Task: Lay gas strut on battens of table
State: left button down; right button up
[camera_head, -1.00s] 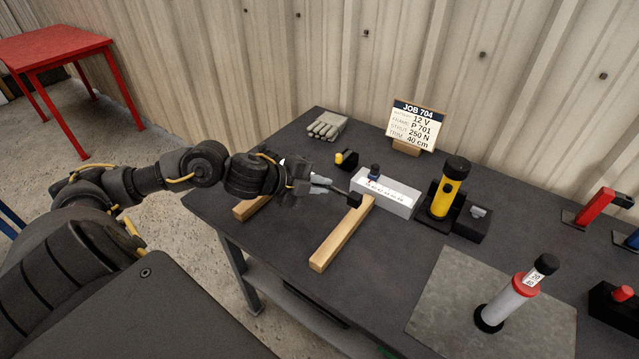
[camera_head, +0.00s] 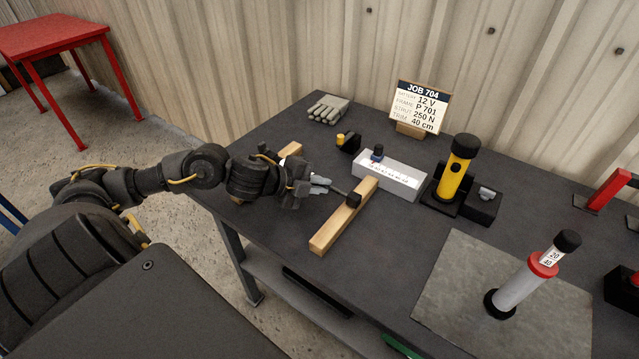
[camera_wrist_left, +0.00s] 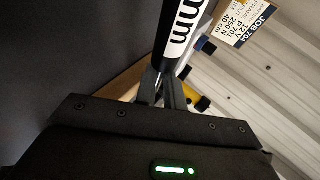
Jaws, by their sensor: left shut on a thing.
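My left gripper (camera_head: 305,186) is shut on the gas strut (camera_head: 328,187), above the table between two wooden battens. The strut's black end (camera_head: 353,200) overlaps the right batten (camera_head: 336,228) in the head view; I cannot tell whether it touches the wood. The left batten (camera_head: 291,150) shows mainly its far end; my arm hides much of the rest. In the left wrist view the strut (camera_wrist_left: 182,28) shows a white label with "mm" and a dark tube, running up from between the fingers. My right gripper is not in view.
On the dark table (camera_head: 290,240) stand a white box (camera_head: 392,180), a yellow cylinder (camera_head: 458,172), a job card (camera_head: 418,106), gloves (camera_head: 327,108) and a grey-red cylinder (camera_head: 522,285) on a metal plate (camera_head: 440,295). The front left table top is clear.

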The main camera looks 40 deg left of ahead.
pick_arm(q)
jog(key=shift+f, duration=0.15)
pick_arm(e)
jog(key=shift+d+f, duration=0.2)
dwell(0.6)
pick_arm(q)
jog(key=shift+f+b, duration=0.35)
jog(key=shift+b, duration=0.05)
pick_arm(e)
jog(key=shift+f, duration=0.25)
pick_arm(q)
jog(key=c, duration=1.5)
grip_release()
jog(key=shift+c, duration=0.2)
jog(key=shift+o, duration=0.7)
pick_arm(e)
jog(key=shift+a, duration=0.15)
pick_arm(q)
jog(key=shift+s+a+r, duration=0.2)
jog(key=shift+s+a, duration=0.15)
jog(key=shift+s, duration=0.15)
jog(key=b+v, duration=0.1)
jog(key=v, duration=0.3)
jog(key=shift+s+r, duration=0.2)
jog(key=shift+s, duration=0.1)
jog(key=shift+p+v, duration=2.45)
jog(key=shift+p, duration=1.4)
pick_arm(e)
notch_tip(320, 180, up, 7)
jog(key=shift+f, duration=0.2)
